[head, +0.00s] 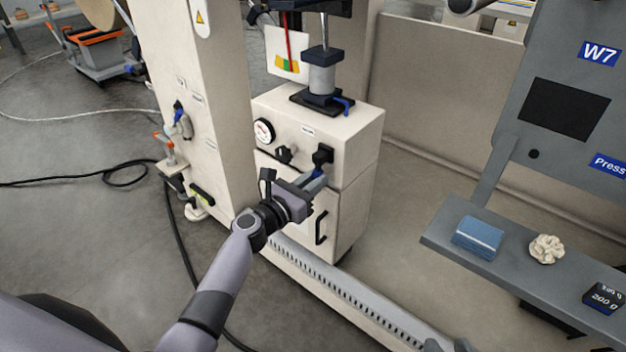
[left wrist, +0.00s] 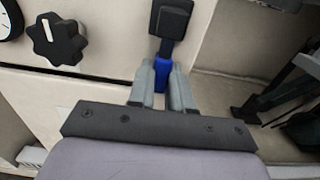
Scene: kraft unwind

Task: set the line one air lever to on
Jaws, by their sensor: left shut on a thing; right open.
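The blue air lever (left wrist: 162,70) hangs down from a black valve body (left wrist: 170,18) on the front of the cream cabinet (head: 345,130). In the head view the black valve (head: 323,156) shows to the right of a black knob (head: 284,155). My left gripper (head: 318,180) is shut on the blue lever; in the left wrist view its two grey fingers (left wrist: 163,85) lie on either side of it. A small part of my right gripper (head: 450,345) seems to show at the bottom edge of the head view; its fingers are not clear.
A round gauge (head: 264,132) and the knob sit left of the valve. A cabinet door handle (head: 320,227) is below. A grey shelf (head: 500,270) at right holds a blue block (head: 478,238), a crumpled pale ball (head: 547,249) and a dark weight (head: 604,298). Hoses lie on the floor.

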